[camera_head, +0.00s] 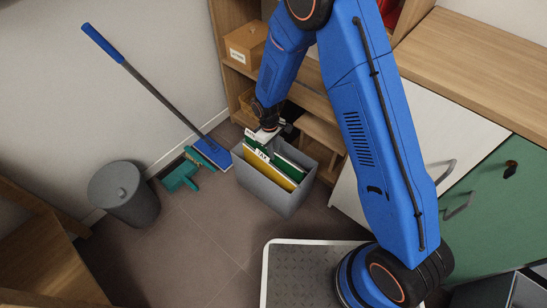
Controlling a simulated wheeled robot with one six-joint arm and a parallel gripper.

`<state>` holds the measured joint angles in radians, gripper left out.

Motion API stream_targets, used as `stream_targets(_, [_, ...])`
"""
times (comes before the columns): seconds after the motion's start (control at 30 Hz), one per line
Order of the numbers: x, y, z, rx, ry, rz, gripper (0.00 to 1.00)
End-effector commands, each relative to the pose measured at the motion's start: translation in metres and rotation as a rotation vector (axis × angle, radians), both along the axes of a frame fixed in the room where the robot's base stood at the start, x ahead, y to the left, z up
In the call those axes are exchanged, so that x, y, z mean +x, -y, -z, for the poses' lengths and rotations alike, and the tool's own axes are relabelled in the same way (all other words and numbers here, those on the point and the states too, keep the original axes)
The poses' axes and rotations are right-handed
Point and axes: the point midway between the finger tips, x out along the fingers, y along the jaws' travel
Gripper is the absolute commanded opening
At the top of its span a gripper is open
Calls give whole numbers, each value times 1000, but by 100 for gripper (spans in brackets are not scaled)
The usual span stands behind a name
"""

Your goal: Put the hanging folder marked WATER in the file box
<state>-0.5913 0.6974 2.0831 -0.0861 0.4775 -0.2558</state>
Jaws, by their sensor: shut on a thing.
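A grey file box (262,192) stands on the floor below the shelves. Inside it are a yellow hanging folder (270,174) and green folders (291,164). A white tab near the front reads something like TAX. My gripper (264,135) is at the back left end of the box, shut on what looks like a green folder (252,143) with a white tab; the tab's lettering is too small to read. The held folder is at the box opening; I cannot tell how deep it sits. My gripper and the other folders hide part of it.
A wooden shelf unit with a labelled cardboard box (245,46) stands behind. Cabinets with green and white doors (490,205) are at right.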

Motion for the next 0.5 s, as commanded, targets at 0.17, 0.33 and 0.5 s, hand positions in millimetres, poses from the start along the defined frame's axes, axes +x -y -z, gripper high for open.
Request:
stream_targets(0.17, [0, 0, 8, 1, 1, 0, 0])
stream_targets(0.33, [0, 0, 28, -1, -1, 0, 0])
stream_targets(0.5, [0, 0, 41, 1, 1, 0, 0])
